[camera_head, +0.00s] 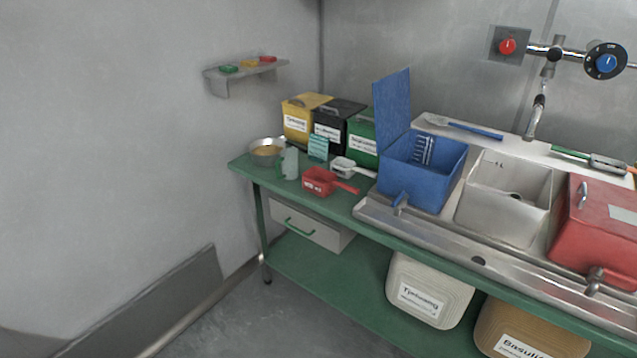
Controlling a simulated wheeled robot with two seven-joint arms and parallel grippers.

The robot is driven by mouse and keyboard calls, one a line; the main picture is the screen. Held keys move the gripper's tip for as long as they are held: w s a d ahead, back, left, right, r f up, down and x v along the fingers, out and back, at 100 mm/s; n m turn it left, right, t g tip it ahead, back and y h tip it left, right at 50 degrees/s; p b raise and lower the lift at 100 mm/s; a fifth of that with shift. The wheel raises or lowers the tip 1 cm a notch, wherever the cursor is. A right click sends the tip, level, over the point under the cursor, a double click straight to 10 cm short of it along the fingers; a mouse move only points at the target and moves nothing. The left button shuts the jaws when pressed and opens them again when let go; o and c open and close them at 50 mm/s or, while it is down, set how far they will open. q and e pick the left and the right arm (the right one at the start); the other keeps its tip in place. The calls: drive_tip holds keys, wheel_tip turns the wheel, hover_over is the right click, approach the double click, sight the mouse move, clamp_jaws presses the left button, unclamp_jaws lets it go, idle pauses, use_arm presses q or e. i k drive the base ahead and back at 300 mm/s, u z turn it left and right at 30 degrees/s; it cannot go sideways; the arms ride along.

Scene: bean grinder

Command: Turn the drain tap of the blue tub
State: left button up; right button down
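The blue tub (421,178) stands on the left part of the steel sink counter, with its blue lid (392,110) standing upright at its left side. Its drain tap (401,203) is a small metal tap low on the front wall, above the counter's front edge. Whether the tap is open or closed I cannot tell. Neither of my grippers shows in the head view.
A red tub (598,232) with its own tap stands at the right, past a sink basin (502,194). A red scoop (320,182), a white scoop and a metal bowl (266,148) sit on the green bench. Floor in front is free.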

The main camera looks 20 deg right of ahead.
sight(401, 195)
drive_tip(key=u, duration=0.25)
drive_tip(key=i, duration=0.75)
drive_tip(key=z, duration=0.65)
drive_tip(key=i, duration=0.5)
drive_tip(key=z, duration=0.45)
